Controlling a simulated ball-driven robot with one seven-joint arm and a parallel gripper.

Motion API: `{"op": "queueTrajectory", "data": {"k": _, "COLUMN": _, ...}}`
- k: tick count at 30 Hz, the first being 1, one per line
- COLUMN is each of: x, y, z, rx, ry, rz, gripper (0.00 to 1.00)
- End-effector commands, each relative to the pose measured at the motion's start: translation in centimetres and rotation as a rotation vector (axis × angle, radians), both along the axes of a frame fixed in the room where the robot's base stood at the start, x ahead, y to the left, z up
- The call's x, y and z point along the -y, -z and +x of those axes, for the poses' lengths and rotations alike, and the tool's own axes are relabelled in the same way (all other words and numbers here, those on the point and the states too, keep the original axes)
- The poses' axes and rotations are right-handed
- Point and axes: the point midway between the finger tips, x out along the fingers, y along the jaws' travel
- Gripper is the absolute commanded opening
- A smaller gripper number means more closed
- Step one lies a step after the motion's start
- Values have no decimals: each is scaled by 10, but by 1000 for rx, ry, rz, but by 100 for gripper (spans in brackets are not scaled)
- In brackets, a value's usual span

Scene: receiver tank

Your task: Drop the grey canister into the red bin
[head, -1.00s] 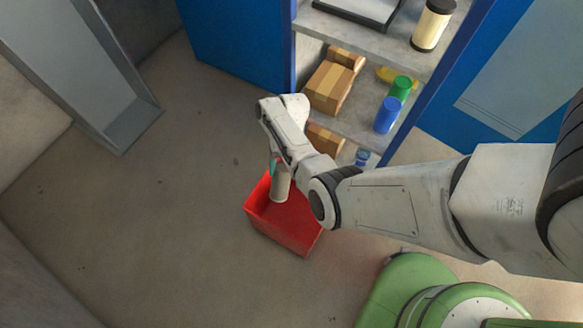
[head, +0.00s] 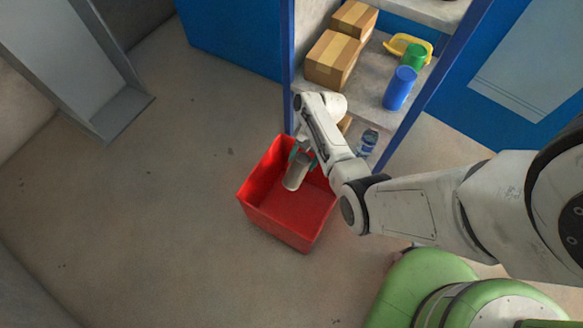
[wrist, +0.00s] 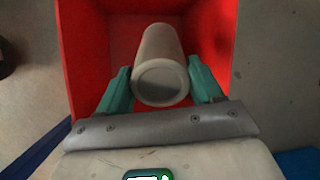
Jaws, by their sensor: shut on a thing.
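The grey canister (head: 296,171) is held by my gripper (head: 302,153) over the red bin (head: 283,222) in the head view. In the wrist view the canister (wrist: 161,65) sits between the two teal fingers of my gripper (wrist: 160,85), with one round end towards the camera. The fingers are shut on it. The red bin (wrist: 88,40) surrounds the canister on the sides and behind in that view. How far the canister is above the bin floor cannot be told. The bin stands on the floor beside the shelf unit.
A blue shelf unit (head: 286,60) stands behind the bin, with cardboard boxes (head: 333,58), a blue cup (head: 399,88), a green cup (head: 413,56) and a yellow object (head: 404,43) on a shelf. A bottle (head: 367,143) is lower down. Floor to the left is clear.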

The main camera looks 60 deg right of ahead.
Motion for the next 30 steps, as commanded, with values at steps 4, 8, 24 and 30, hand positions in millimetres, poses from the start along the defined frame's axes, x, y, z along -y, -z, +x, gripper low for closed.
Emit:
{"op": "queueTrajectory", "data": {"k": 4, "x": 0, "y": 22, "z": 0, "rx": 2, "ry": 0, "rz": -1, "gripper": 0}}
{"op": "queueTrajectory", "data": {"k": 8, "x": 0, "y": 33, "z": 0, "rx": 2, "ry": 0, "rz": -1, "gripper": 0}}
{"op": "queueTrajectory", "data": {"k": 24, "x": 0, "y": 37, "z": 0, "rx": 2, "ry": 0, "rz": -1, "gripper": 77}}
{"op": "queueTrajectory", "data": {"k": 30, "x": 0, "y": 38, "z": 0, "rx": 0, "ry": -1, "rz": 0, "gripper": 96}}
